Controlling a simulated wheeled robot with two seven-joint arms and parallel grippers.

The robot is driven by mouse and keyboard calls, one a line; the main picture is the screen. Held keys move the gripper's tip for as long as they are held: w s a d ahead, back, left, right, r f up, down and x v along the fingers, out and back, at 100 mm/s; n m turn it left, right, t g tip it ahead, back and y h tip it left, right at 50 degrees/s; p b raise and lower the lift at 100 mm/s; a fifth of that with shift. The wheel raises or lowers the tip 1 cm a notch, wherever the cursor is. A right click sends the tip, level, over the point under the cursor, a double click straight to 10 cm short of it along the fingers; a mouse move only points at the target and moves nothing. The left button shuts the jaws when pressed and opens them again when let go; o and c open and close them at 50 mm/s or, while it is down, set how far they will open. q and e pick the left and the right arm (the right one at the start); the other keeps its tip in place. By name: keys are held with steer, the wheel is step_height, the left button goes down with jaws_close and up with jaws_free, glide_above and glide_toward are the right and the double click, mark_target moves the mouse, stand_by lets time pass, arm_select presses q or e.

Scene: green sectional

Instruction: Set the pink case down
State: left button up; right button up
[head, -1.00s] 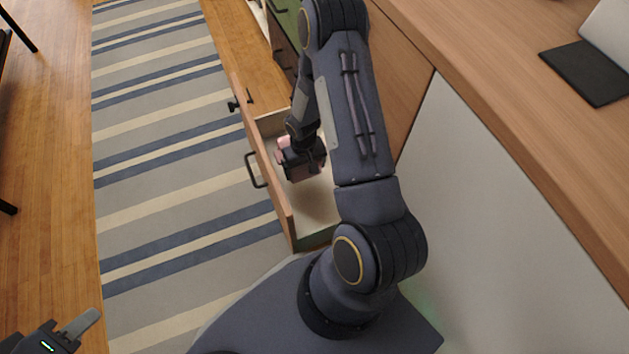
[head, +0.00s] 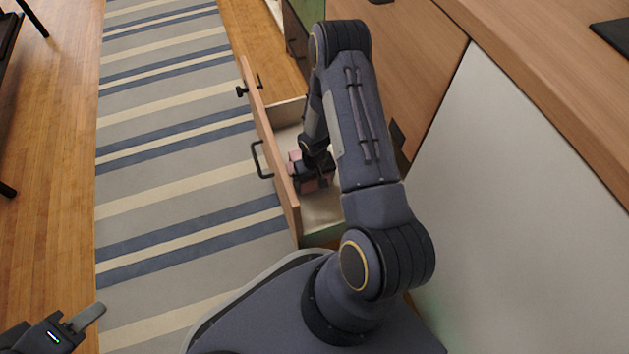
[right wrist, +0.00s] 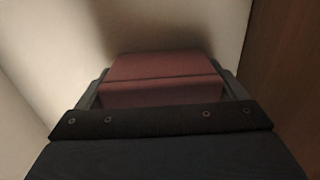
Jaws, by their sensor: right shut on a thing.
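The pink case (head: 297,160) shows in the head view inside the open drawer (head: 320,222), partly hidden by my right gripper (head: 312,178). In the right wrist view the case (right wrist: 165,68) looks dark pink with a seam across it, and it sits between the fingers of my right gripper (right wrist: 162,92). My right gripper is shut on the case, low in the drawer. I cannot tell whether the case touches the drawer bottom. My left gripper (head: 80,320) is at the lower left corner of the head view, away from the drawer; only part of it shows.
The drawer's wooden front (head: 272,150) with its dark handle (head: 260,160) stands on the left side of the case. A wooden cabinet (head: 430,60) and a white panel (head: 500,170) are on the right. A striped rug (head: 170,170) lies clear on the left.

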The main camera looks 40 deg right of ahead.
steer(key=o, duration=0.7)
steer(key=shift+o, duration=0.2)
step_height(320, 180, up, 12)
steer(key=p, duration=0.5)
steer(key=shift+r, duration=0.1)
steer(key=shift+r, duration=0.1)
